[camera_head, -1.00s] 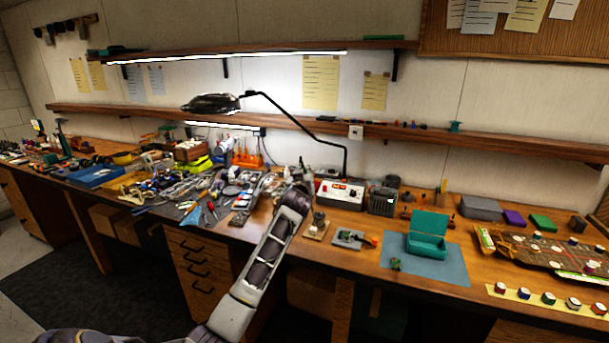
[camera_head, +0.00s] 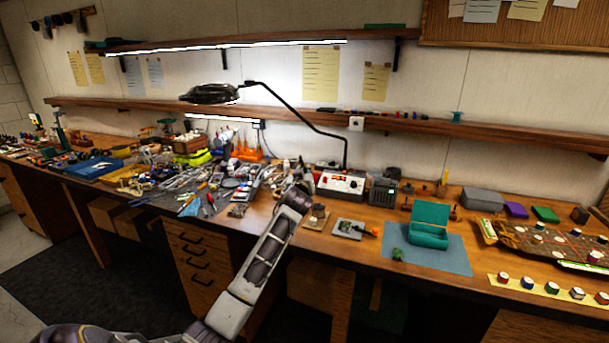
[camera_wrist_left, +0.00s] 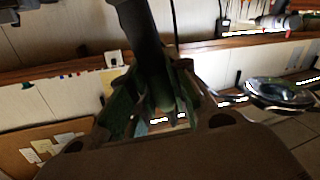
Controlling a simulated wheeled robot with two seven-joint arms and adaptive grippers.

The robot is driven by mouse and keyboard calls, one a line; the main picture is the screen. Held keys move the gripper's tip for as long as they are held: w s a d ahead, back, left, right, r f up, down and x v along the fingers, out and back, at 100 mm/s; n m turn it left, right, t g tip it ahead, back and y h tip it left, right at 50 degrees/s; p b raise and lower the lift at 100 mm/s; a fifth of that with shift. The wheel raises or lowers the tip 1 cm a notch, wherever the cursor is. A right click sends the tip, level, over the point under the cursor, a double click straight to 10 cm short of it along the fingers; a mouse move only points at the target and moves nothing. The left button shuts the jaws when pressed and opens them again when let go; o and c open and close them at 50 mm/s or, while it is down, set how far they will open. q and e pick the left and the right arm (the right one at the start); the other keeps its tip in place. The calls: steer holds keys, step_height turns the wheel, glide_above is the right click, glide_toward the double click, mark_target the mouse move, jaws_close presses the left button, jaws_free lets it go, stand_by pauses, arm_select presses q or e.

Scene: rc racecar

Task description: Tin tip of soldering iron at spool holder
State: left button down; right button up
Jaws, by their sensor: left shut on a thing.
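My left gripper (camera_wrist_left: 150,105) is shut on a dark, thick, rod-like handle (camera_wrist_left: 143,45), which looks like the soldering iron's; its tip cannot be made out. In the head view, my left arm reaches up to the bench, and the gripper end (camera_head: 300,190) is small and blurred in front of the soldering station (camera_head: 340,184), a pale box with a red part. The spool holder cannot be told for sure. A small wooden base with a dark piece (camera_head: 317,216) stands just right of my gripper. My right gripper is not in view.
A lamp (camera_head: 210,94) on a bent arm hangs over the bench. Tools and parts crowd the bench left of my arm. To the right are a small grey plate (camera_head: 349,229), an open teal box (camera_head: 428,236) on a blue mat (camera_head: 455,261), and a row of jars (camera_head: 548,285).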

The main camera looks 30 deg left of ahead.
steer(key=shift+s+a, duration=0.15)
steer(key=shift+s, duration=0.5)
arm_select(q)
steer(key=shift+f, duration=0.15)
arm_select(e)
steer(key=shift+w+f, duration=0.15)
arm_select(q)
steer(key=shift+f, duration=0.25)
steer(key=shift+b, duration=0.3)
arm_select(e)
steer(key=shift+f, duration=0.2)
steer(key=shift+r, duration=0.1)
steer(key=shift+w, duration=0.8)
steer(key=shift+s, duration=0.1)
